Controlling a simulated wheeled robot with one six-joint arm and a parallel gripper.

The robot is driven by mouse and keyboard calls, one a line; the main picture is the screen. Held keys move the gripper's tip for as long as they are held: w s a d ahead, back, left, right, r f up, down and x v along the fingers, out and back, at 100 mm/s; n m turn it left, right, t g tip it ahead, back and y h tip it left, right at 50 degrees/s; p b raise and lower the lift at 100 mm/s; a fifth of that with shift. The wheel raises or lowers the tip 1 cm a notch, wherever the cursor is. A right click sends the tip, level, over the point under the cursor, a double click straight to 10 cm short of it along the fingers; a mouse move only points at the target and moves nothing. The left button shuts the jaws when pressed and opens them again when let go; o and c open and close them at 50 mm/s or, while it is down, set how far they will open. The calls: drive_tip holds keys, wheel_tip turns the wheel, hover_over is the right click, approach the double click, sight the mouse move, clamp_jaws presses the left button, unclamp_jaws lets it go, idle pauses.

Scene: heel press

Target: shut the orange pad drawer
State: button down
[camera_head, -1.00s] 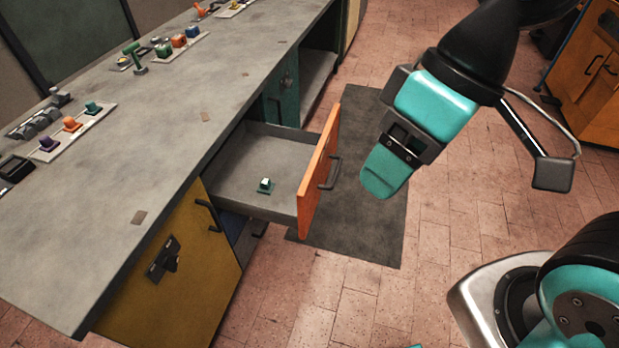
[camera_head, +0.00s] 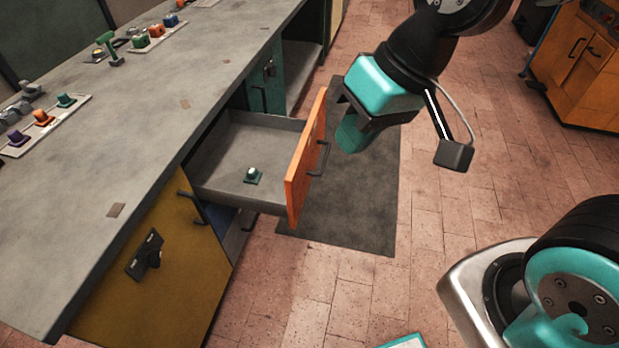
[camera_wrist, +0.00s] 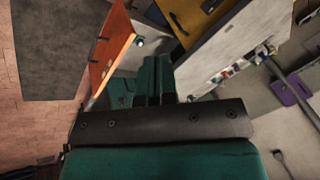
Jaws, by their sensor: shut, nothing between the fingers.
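The orange pad drawer (camera_head: 306,160) stands pulled out from under the bench, its orange front facing right with a dark handle (camera_head: 321,158). My gripper (camera_head: 350,135) is shut and empty, just to the right of the drawer front in the head view; a small gap seems to remain, though depth is hard to judge. In the wrist view my gripper fingers (camera_wrist: 153,75) point toward the bench, and the orange front (camera_wrist: 108,50) is to their left.
The grey bench top (camera_head: 150,130) holds several coloured pads and a green tool (camera_head: 108,48). A yellow cabinet door (camera_head: 175,270) is below it in front, and a green one (camera_head: 265,85) behind. A dark mat (camera_head: 350,215) lies on the open brick floor. An orange cabinet (camera_head: 575,65) stands far right.

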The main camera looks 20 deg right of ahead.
drive_tip(key=w+d+f+m+t+b, duration=0.2)
drive_tip(key=w+f+m+b, duration=0.35)
drive_tip(key=f, duration=0.75)
drive_tip(key=m+t+h+b, duration=0.2)
drive_tip(key=m+t+b, duration=0.1)
drive_tip(key=b, duration=0.5)
approach(302, 175)
wheel_tip(302, 175, down, 4)
drive_tip(key=d, duration=0.3)
drive_tip(key=shift+w+a+f, duration=0.1)
drive_tip(key=shift+w+a, duration=0.6)
drive_tip(key=shift+a, duration=0.3)
drive_tip(key=shift+w+a, duration=0.7)
drive_tip(key=shift+a, duration=0.3)
